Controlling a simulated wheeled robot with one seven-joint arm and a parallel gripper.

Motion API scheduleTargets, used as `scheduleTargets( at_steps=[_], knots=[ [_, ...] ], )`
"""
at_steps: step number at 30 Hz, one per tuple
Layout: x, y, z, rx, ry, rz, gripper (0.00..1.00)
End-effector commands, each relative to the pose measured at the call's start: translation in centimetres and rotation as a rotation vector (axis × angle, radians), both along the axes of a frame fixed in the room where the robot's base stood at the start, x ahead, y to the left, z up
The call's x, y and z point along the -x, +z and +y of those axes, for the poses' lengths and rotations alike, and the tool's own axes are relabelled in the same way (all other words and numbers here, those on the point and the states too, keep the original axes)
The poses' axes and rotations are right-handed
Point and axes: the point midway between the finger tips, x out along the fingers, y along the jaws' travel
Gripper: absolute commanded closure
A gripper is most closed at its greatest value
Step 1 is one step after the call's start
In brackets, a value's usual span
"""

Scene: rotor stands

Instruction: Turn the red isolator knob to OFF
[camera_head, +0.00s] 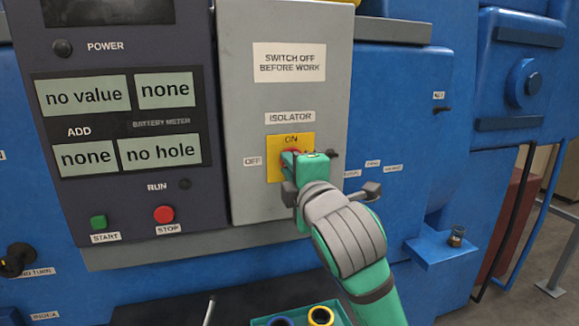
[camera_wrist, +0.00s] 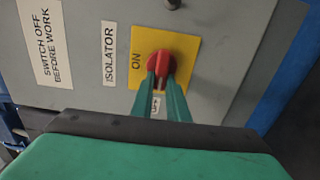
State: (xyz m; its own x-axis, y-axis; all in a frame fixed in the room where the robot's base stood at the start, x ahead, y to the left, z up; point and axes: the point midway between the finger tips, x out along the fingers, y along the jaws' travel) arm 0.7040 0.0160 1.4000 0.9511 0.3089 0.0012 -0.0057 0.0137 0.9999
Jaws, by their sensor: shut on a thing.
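The red isolator knob (camera_wrist: 158,62) sits on a yellow plate (camera_wrist: 188,48) marked ON, on a grey panel. In the wrist view my gripper (camera_wrist: 160,84) has its two green fingers on either side of the knob's grip, shut on it. In the head view my gripper (camera_head: 299,158) reaches the plate and hides most of the knob (camera_head: 291,153). The OFF label (camera_head: 252,161) is left of the plate and the ON mark is at its top. The knob's exact pointing direction is hard to tell.
A "switch off before work" sign (camera_head: 289,62) is above. To the left are a display panel, a green START button (camera_head: 98,222) and a red STOP button (camera_head: 164,214). A small dark peg (camera_head: 332,153) sticks out right of the plate. A tray with ringed parts (camera_head: 320,315) is below.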

Motion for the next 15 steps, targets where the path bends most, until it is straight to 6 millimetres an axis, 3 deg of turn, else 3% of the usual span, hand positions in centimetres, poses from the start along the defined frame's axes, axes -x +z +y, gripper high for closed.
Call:
scheduleTargets(
  at_steps=[8, 9, 11, 15],
  knots=[
    [-0.01, -0.28, 0.1, 0.003, 0.002, 0.006, 1.0],
    [-0.01, -0.28, 0.11, 0.003, 0.002, 0.006, 0.81],
    [-0.01, -0.26, 0.07, 0.003, 0.002, 0.005, 0.67],
    [-0.02, -0.18, -0.07, 0.002, 0.0, 0.004, 0.67]
  ],
)
